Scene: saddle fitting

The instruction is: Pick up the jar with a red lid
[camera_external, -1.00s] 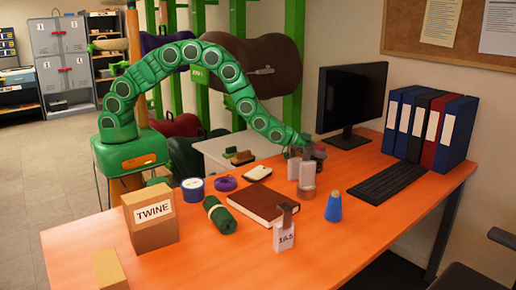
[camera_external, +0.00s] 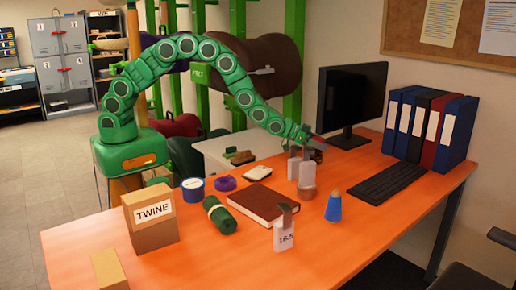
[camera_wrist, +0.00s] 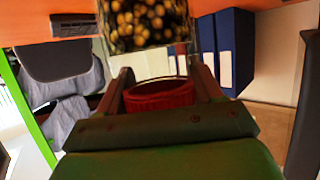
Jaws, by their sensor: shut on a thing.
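The jar with a red lid shows in the wrist view, where its clear body (camera_wrist: 145,24) is full of golden-brown round pieces. Its red lid (camera_wrist: 160,95) sits between the two fingers of my gripper (camera_wrist: 160,78), which is shut on it.
The monitor (camera_external: 352,97) is behind, and binders (camera_external: 430,130) and a keyboard (camera_external: 385,183) are to the right. The desk's (camera_external: 380,240) front right is clear.

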